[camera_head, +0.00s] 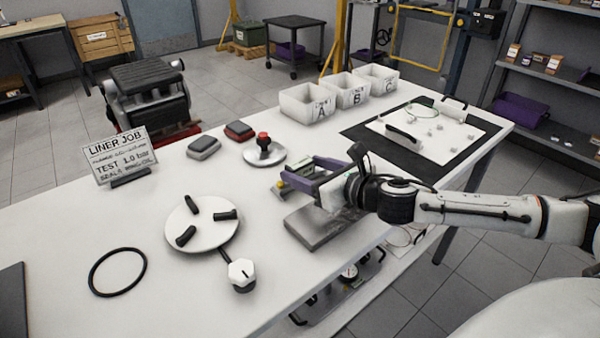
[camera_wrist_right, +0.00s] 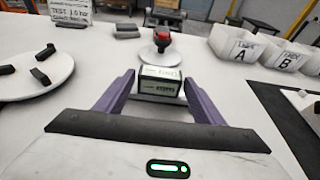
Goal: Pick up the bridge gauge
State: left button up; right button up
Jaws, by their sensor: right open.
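What looks like the bridge gauge, a small dark-edged block with a pale display face (camera_wrist_right: 160,80), sits between my right fingertips in the right wrist view. In the head view its yellow end (camera_head: 280,185) shows just past the fingers, and much of the rest is hidden by them. My right gripper (camera_head: 299,174) is open, with its purple fingers low over the table on either side of the gauge. In the right wrist view the fingers (camera_wrist_right: 159,86) flank it; I cannot tell whether they touch it. My left gripper is not in view.
A grey flat block (camera_head: 318,232) lies below my right wrist. A red-knobbed stand on a round base (camera_head: 264,154) is just beyond the gauge. A white disc with black pads (camera_head: 203,222) is left. White bins (camera_head: 307,104) stand behind.

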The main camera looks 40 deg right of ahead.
jog(key=shift+w, duration=0.3)
jog(key=shift+f, duration=0.1)
jog(key=c, duration=1.1)
jog(key=shift+c, duration=0.3)
jog(key=shift+r, duration=0.2)
